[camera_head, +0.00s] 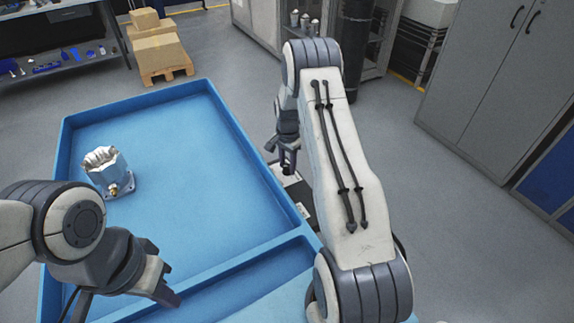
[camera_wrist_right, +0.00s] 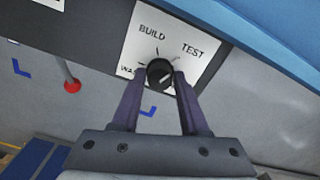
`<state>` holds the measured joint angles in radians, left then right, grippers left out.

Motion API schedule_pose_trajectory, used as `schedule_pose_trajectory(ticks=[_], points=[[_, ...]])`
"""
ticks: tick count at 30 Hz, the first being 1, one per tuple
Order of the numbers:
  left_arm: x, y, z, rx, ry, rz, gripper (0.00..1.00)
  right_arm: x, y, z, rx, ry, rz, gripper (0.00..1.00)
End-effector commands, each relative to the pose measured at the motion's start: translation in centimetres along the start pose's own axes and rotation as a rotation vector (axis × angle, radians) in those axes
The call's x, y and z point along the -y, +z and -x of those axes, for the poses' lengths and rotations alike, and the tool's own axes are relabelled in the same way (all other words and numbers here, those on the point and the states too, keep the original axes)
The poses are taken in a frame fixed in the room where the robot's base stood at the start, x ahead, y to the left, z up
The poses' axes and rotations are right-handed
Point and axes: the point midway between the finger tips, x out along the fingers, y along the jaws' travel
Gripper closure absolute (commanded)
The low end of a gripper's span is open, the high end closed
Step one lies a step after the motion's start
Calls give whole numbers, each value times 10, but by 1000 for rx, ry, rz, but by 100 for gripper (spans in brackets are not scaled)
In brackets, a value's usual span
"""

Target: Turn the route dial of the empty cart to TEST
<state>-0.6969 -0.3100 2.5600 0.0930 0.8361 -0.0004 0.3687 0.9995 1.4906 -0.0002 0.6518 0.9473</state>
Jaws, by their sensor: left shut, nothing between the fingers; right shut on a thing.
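The route dial (camera_wrist_right: 160,72) is a black round knob on a white plate (camera_wrist_right: 190,28) marked BUILD, TEST and a partly hidden word starting WA. A pale line on the knob seems to slant toward the TEST side, but I cannot tell its exact setting. My right gripper (camera_wrist_right: 160,77) is shut on the dial, one finger on each side. In the head view this gripper (camera_head: 285,165) is beside the right edge of the blue cart (camera_head: 190,235), and the dial is hidden. My left gripper (camera_head: 168,286) is shut and empty over the cart's near left part.
A metal housing (camera_head: 104,168) stands in the cart's left part; the rest of its large bay is bare. A red knob on a rod (camera_wrist_right: 72,86) is left of the dial plate. Boxes on a pallet (camera_head: 160,52) and grey cabinets (camera_head: 490,90) stand beyond.

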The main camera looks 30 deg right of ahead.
Motion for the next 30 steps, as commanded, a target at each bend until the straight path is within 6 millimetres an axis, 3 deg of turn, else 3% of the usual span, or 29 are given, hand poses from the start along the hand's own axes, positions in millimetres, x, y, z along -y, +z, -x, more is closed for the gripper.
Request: schedule_pose_trajectory(ticks=[19, 20, 21, 22, 30], points=[[0, 0, 0, 0, 0, 0, 100, 1, 0, 1, -1, -3, -51, 100], [0, 0, 0, 0, 0, 0, 100, 1, 0, 1, -1, -3, -51, 49], [0, 0, 0, 0, 0, 0, 100, 1, 0, 1, -1, -3, -51, 33], [0, 0, 0, 0, 0, 0, 100, 1, 0, 1, -1, -2, -51, 27], [0, 0, 0, 0, 0, 0, 100, 0, 0, 0, 0, -1, -51, 27]])
